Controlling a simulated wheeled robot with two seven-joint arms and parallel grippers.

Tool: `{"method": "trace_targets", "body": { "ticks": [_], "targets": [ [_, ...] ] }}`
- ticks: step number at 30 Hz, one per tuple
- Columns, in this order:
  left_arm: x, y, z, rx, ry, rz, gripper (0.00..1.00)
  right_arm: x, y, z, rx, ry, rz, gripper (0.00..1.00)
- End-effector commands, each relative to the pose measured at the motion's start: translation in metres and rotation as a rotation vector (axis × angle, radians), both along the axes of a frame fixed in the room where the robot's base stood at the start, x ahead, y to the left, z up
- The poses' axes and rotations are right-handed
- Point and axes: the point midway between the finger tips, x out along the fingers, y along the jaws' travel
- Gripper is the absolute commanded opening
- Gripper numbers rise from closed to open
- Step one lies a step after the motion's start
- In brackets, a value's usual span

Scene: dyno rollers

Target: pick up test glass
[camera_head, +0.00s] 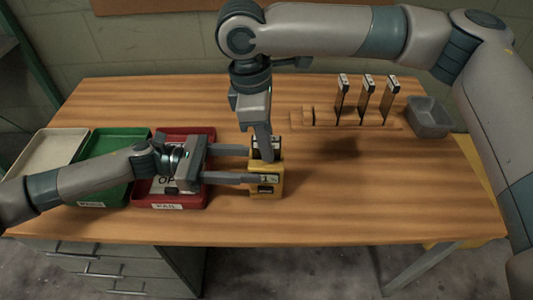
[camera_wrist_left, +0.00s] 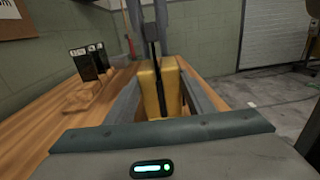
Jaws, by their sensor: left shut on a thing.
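My left gripper (camera_head: 235,165) is shut on a yellow block-like holder (camera_head: 266,183), with a finger on each side. The same holder stands between the left fingers in the left wrist view (camera_wrist_left: 160,92). My right gripper (camera_head: 265,150) points down at the holder's top from above. A dark, thin piece (camera_wrist_left: 153,45) shows by the right fingers, above the holder; it may be a test glass. I cannot tell whether the right fingers grip it. Three dark test glasses with white-marked tops (camera_head: 366,95) stand upright in a wooden rack (camera_head: 350,122) at the back right.
A red tray (camera_head: 195,198) marked FAIL lies under my left wrist. A green tray (camera_head: 95,180) and a whitish tray (camera_head: 45,155) are to its left. A grey bin (camera_head: 429,118) stands right of the rack. The front right of the table is clear.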

Motion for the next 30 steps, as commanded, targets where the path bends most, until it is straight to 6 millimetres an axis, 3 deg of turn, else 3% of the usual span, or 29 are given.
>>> {"method": "trace_targets", "body": {
  "ticks": [11,17,23,30],
  "targets": [
    [0.000,0.000,0.000,0.001,0.000,0.001,0.34,0.000,0.000,0.001,0.000,-0.001,0.000,0.00],
    [0.000,0.000,0.000,0.001,0.000,0.001,0.34,0.000,0.000,0.011,0.001,-0.001,0.000,0.00],
    [0.000,0.000,0.000,0.001,0.000,0.001,0.34,0.000,0.001,0.038,0.002,-0.003,0.000,0.00],
    [0.000,0.000,0.000,0.001,0.000,0.001,0.34,0.000,0.001,0.092,0.003,-0.004,0.000,0.00]
  ]
}}
